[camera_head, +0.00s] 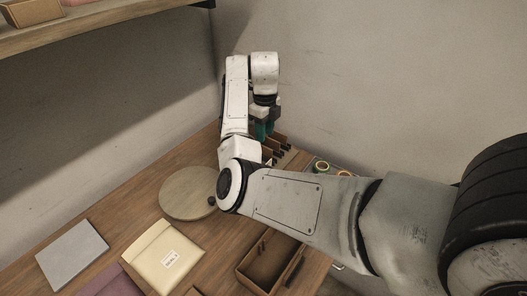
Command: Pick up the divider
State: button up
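My gripper (264,131) points down at the back of the wooden table, with dark and green parts at its tip. It is just above or at a wooden rack (280,148) with upright slats and dark pieces in it. The fingertips are small and partly hidden by my arm, so I cannot tell whether they are open or shut, or on what. I cannot make out for certain which piece is the divider. A thin upright dark strip (294,270) stands at the right side of an open wooden box (252,279) at the front.
A round wooden disc (187,193) lies left of my arm. A cream pouch (165,255), a grey flat slab (71,254) and a purple piece (112,284) lie at the left front. Rolls of tape (322,167) stand at the right. A shelf (90,26) hangs upper left.

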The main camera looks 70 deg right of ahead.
aim_at(264, 153)
jog(key=f, duration=0.2)
jog(key=f+p, duration=0.1)
jog(key=f, duration=0.2)
jog(key=shift+w+f, duration=0.2)
jog(key=shift+f, duration=0.1)
jog(key=shift+c, duration=0.4)
grip_shut()
